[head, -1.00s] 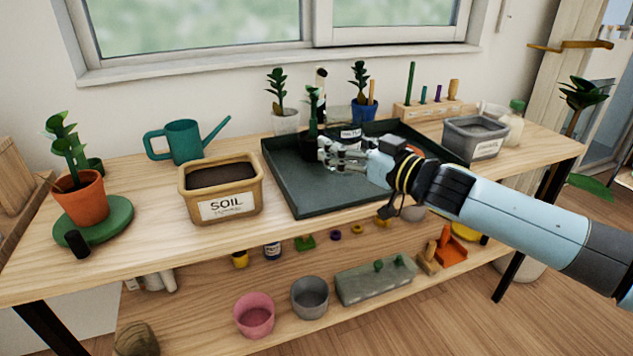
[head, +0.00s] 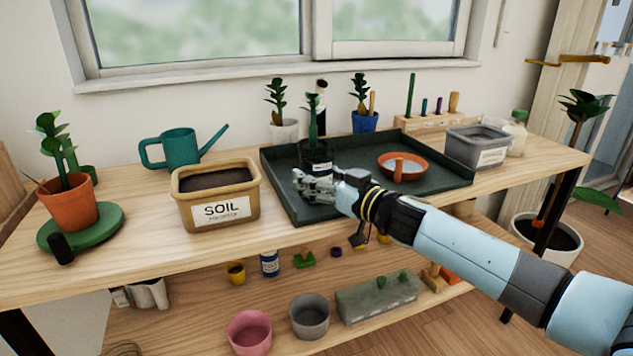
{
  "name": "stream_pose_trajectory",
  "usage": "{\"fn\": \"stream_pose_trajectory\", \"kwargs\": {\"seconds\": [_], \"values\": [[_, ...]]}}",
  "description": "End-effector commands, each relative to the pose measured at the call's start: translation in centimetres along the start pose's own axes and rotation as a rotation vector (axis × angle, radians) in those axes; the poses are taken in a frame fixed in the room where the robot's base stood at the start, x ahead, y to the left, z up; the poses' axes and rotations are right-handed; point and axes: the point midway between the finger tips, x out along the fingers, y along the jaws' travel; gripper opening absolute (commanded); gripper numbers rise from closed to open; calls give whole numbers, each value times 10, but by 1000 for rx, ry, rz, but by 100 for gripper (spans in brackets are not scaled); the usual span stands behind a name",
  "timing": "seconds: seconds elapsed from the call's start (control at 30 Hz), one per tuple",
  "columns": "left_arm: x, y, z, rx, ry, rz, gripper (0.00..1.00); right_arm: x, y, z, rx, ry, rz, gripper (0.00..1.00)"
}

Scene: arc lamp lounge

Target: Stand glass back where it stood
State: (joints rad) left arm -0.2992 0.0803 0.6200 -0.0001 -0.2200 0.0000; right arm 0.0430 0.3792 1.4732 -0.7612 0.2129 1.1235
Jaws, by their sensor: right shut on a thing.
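My right gripper (head: 318,184) reaches in from the right over the dark green tray (head: 442,183), its fingers closed at the base of a small dark vessel with a white label (head: 321,167). I take this vessel to be the glass. It looks upright, and I cannot tell whether its base touches the tray. The label is too small to read, and the fingers hide its lower part. My left gripper is not in view.
An orange dish (head: 403,163) lies in the tray's right half. The soil box (head: 217,197) stands left of the tray. A white-potted plant (head: 283,130) and a blue-potted plant (head: 365,122) stand behind it. A grey bin (head: 477,147) is at the right. The tray's front left is bare.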

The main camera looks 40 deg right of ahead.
Motion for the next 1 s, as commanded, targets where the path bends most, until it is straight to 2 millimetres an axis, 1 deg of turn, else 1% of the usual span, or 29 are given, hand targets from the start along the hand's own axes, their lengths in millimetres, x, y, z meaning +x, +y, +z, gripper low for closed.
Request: {"fn": "stream_pose_trajectory", "kwargs": {"seconds": [0.07, 0.2, 0.23, 0.4, 0.43, 0.67, 0.77, 0.87, 0.93, 1.0], "values": [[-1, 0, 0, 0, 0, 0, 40, 0, 0, -2, 0, 2, 0, 17], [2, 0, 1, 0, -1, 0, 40, 0, 0, 3, 0, 1, -1, 17], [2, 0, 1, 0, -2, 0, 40, 0, 0, 4, 1, 0, 0, 61], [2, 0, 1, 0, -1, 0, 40, 0, 0, 3, 0, 0, 0, 83], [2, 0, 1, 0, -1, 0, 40, 0, 0, 3, 0, 0, 0, 84], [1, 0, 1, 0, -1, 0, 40, 0, 0, 3, 0, 0, 0, 84], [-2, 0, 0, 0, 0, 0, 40, 0, 0, -3, -1, 1, 0, 84], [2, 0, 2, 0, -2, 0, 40, -13, 0, 2, -1, -2, -1, 84], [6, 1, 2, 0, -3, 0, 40, -27, 0, 3, -1, -4, -2, 84], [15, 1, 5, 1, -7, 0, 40, -40, 0, 5, -2, -3, -2, 84]]}}
